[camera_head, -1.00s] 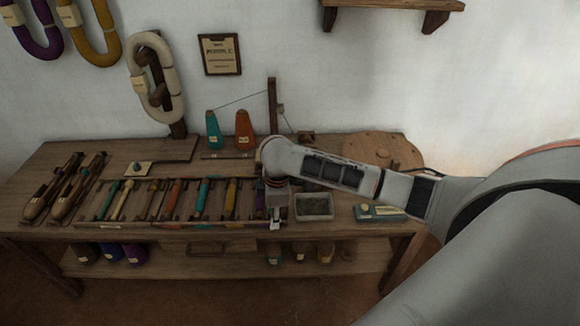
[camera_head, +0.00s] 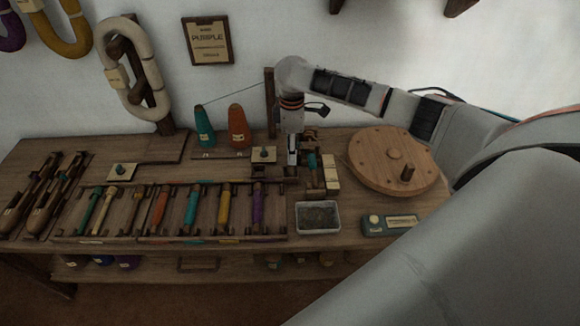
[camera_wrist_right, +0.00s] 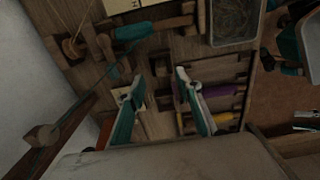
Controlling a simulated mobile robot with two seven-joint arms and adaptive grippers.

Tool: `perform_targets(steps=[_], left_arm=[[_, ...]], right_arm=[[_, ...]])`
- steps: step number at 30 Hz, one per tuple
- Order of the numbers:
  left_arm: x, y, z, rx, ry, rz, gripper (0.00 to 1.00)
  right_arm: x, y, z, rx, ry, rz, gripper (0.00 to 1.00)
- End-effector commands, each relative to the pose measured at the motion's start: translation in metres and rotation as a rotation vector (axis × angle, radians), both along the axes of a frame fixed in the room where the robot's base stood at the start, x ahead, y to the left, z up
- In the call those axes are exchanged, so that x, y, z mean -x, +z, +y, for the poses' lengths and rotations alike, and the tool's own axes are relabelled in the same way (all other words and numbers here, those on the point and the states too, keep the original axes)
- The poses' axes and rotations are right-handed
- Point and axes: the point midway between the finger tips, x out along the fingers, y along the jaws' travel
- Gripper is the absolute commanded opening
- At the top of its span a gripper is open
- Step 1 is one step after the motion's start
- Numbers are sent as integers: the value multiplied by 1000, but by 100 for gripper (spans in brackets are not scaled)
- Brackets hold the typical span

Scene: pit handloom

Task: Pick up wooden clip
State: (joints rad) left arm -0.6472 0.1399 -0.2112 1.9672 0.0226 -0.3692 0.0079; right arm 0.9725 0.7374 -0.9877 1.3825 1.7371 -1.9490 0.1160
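My right gripper (camera_head: 292,168) hangs, pointing down, over the back right of the bench, beside the winder (camera_head: 314,168) with a teal bobbin. I cannot tell for sure which thing is the wooden clip. A small pale plate with a dark knob (camera_head: 264,154) lies just left of the gripper, and a similar plate (camera_head: 122,170) lies farther left. My left gripper is not in view.
A rack (camera_head: 160,236) of several coloured bobbins fills the front. A metal tray (camera_head: 336,214) and a teal box (camera_head: 389,224) stand right of it. A round wooden disc (camera_head: 372,160) lies at the right. Orange (camera_head: 238,130) and teal (camera_head: 204,130) cones stand behind.

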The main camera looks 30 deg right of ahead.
Motion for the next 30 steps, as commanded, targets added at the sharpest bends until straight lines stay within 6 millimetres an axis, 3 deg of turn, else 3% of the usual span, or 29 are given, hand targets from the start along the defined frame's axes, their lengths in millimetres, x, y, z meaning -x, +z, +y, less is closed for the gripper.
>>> perform_targets(steps=[1, 8, 15, 23, 24, 27, 30], left_arm=[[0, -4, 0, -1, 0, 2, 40], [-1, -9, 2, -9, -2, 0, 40], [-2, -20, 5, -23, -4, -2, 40], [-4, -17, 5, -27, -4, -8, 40], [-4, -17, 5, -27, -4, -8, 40], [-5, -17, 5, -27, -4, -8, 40], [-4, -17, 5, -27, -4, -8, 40]], right_arm=[[1, -11, 0, 0, 0, 4, 35], [1, -28, 2, 0, -1, 4, 35], [1, -64, 3, 1, 0, 6, 35], [-1, -66, 3, 0, 0, 0, 35], [-1, -66, 3, 0, 0, 0, 32], [-1, -65, 3, 0, 0, 0, 6], [-1, -66, 3, 1, 0, 1, 3]])
